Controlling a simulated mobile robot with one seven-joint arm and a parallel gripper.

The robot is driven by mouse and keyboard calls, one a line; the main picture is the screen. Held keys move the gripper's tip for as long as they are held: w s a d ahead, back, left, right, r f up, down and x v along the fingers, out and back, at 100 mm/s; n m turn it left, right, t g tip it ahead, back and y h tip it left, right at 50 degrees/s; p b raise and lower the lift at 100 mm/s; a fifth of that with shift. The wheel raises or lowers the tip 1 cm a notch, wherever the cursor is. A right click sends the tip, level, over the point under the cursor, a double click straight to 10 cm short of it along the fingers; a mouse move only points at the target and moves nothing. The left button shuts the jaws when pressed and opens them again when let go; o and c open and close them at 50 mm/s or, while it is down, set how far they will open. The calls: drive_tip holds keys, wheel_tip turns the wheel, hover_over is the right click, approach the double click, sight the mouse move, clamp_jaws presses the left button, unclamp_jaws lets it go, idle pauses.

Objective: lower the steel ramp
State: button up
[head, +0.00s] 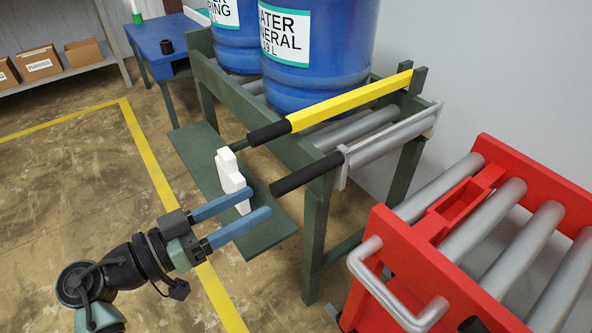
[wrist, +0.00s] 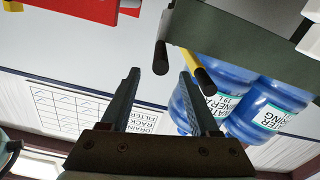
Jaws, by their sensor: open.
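The steel ramp (head: 392,135) is a grey metal piece folded up against the near end of the green conveyor (head: 318,225). Its black handle (head: 305,173) sticks out to the left, towards my gripper. My gripper (head: 257,196) is open and empty, its blue fingers just short of the handle's end in the head view. In the wrist view the handle (wrist: 160,58) appears between the fingertips of my gripper (wrist: 160,73). The frames do not show the fingers touching it.
A yellow bar (head: 350,101) with a black grip lies just above the ramp, in front of blue water jugs (head: 318,60). A white bottle (head: 231,178) stands on the lower shelf (head: 262,232). A red roller cart (head: 400,250) stands at right, separated by a gap.

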sight(299, 179)
drive_tip(key=b+x, duration=0.2)
drive_tip(key=x, duration=0.8)
drive_tip(key=shift+w+d+b, duration=0.15)
drive_tip(key=shift+b, duration=0.2)
clamp_jaws()
idle(0.8)
